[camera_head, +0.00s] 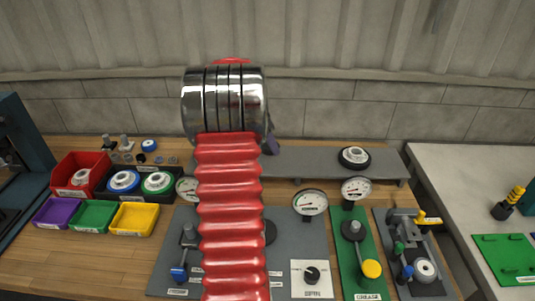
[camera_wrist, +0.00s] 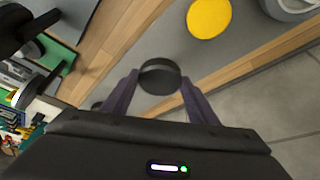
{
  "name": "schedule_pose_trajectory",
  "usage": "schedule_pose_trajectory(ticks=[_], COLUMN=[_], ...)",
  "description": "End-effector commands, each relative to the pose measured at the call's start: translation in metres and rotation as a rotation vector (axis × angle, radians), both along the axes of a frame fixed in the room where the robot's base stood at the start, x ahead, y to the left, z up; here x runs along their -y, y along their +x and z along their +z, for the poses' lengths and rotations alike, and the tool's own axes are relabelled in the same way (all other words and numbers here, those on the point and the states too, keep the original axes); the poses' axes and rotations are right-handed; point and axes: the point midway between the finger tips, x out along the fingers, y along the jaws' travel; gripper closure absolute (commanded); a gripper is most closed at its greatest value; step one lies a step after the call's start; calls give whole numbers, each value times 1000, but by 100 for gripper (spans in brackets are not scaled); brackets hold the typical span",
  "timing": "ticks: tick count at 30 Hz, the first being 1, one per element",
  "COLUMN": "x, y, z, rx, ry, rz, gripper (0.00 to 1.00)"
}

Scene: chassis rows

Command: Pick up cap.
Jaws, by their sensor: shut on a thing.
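In the wrist view, a small dark round cap (camera_wrist: 160,80) sits between the two dark purple fingers of my gripper (camera_wrist: 159,77). The fingers are shut on its sides, and the cap appears to be clear of the grey surface behind it. In the head view, my red and chrome arm hides the cap and most of the gripper; only a bit of dark finger shows at the arm's right edge, above the grey shelf (camera_head: 315,163).
A yellow disc (camera_wrist: 209,17) lies on the grey surface in the wrist view. Gauges (camera_head: 310,203), a green panel (camera_head: 365,245) and a black-ringed white part (camera_head: 354,157) stand right of my arm. Red (camera_head: 82,158), purple (camera_head: 56,211) and yellow (camera_head: 135,217) bins are left.

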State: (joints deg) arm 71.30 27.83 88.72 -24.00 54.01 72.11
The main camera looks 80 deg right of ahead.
Motion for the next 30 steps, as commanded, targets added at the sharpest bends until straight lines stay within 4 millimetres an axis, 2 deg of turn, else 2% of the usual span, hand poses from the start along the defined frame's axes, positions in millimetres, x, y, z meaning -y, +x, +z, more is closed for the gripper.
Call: schedule_pose_trajectory(ticks=[3, 7, 25, 28, 30], x=[0, 0, 0, -3, -7], y=[0, 0, 1, 9, 21], z=[15, 22, 22, 21, 20], rx=[0, -1, -1, -1, 0], ry=[-1, 1, 1, 1, 0], rz=[1, 1, 4, 24, 56], gripper=[68, 68, 68, 68, 68])
